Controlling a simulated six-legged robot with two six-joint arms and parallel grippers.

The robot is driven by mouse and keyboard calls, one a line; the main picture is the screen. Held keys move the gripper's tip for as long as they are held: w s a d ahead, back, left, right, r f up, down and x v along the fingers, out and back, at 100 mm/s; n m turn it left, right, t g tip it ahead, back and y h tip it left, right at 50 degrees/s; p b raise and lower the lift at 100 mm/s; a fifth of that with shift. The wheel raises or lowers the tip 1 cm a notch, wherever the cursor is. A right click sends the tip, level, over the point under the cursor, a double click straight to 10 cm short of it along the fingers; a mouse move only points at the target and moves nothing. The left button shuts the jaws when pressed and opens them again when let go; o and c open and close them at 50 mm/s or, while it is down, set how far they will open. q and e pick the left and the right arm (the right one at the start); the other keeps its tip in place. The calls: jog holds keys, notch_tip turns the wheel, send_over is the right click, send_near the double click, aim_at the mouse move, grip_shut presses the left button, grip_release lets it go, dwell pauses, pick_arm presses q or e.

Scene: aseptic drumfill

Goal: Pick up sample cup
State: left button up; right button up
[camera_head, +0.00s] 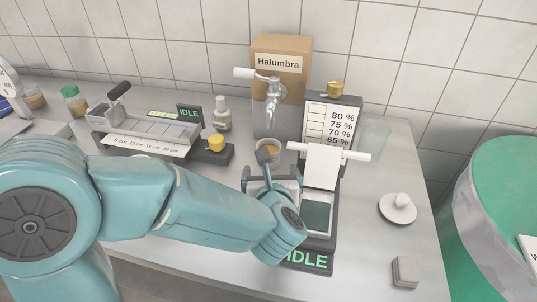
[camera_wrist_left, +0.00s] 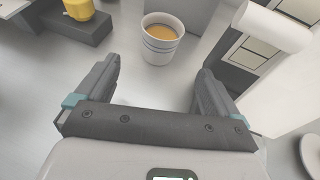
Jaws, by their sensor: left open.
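The sample cup is a small white cup with grey bands and an amber liquid inside. In the head view the cup (camera_head: 268,151) stands on the metal table below the tap, partly hidden behind my left gripper. My left gripper (camera_head: 269,172) is open and empty, just in front of the cup. In the left wrist view the cup (camera_wrist_left: 161,40) stands upright beyond the open fingers, roughly between them but apart from both. The left gripper (camera_wrist_left: 158,75) also shows there with nothing between its jaws. My right gripper is not in view.
Right of the cup stands a device with a percent chart (camera_head: 330,120) and an IDLE display (camera_head: 306,260). Behind is a Halumbra box (camera_head: 281,62) with a tap (camera_head: 272,90). A sealer-like device (camera_head: 150,130) with a yellow knob (camera_head: 216,142) stands left. A lidded white dish (camera_head: 398,208) lies right.

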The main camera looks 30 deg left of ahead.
aim_at(274, 146)
pick_arm(q)
jog(key=x, duration=0.9)
jog(key=shift+a+r, duration=0.1)
jog(key=shift+s, duration=0.1)
jog(key=c, duration=1.2)
jog(key=shift+c, duration=0.7)
jog(key=shift+r, duration=0.25)
